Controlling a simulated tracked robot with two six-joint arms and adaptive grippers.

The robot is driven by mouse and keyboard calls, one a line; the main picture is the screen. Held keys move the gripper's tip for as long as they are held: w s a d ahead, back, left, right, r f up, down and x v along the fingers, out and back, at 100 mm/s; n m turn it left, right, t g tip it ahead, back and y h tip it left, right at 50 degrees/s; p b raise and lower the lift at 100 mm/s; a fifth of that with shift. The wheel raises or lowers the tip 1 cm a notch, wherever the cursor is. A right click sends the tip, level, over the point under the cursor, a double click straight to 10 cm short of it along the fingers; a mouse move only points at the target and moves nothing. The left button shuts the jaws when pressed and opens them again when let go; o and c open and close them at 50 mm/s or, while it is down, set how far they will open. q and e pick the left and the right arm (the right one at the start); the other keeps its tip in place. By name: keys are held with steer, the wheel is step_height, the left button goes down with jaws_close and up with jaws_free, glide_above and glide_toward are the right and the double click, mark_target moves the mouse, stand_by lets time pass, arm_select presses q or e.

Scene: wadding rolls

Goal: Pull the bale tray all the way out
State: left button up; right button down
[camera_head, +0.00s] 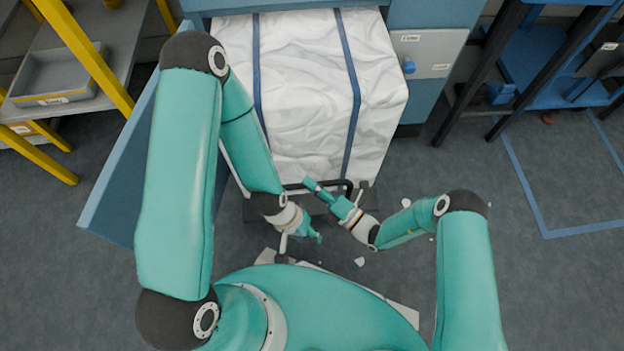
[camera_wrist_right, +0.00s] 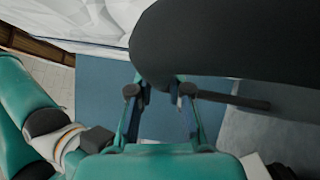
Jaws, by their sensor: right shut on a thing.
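The bale tray (camera_head: 256,212) shows as a dark edge under the front of a white wrapped bale (camera_head: 300,90) with blue straps. A black bar handle (camera_head: 347,184) stands at the tray's front. My right gripper (camera_head: 314,186) is at the handle and shut on it. In the right wrist view the dark handle (camera_wrist_right: 215,40) fills the top, with the fingers (camera_wrist_right: 160,95) on either side of its lower end. My left gripper (camera_head: 312,236) is just below the tray front, apart from the handle. Its fingers are too small to judge. The arms hide part of the tray.
The blue baler (camera_head: 430,20) stands behind the bale, with its open door (camera_head: 120,170) at the left. A yellow-framed shelf with a grey bin (camera_head: 55,80) is far left, and a dark rack (camera_head: 490,70) far right. Scraps (camera_head: 360,262) lie on the floor before the tray.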

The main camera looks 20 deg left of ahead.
steer(key=shift+s+f, duration=0.3)
steer(key=shift+s, duration=0.15)
steer(key=c, duration=1.3)
jaws_free()
steer(key=shift+d, duration=0.1)
steer(key=shift+o, duration=1)
steer(key=shift+r, duration=0.1)
steer(key=shift+w, duration=0.1)
steer(key=shift+d, duration=0.1)
steer(key=v, duration=1.1)
steer(key=shift+d, duration=0.4)
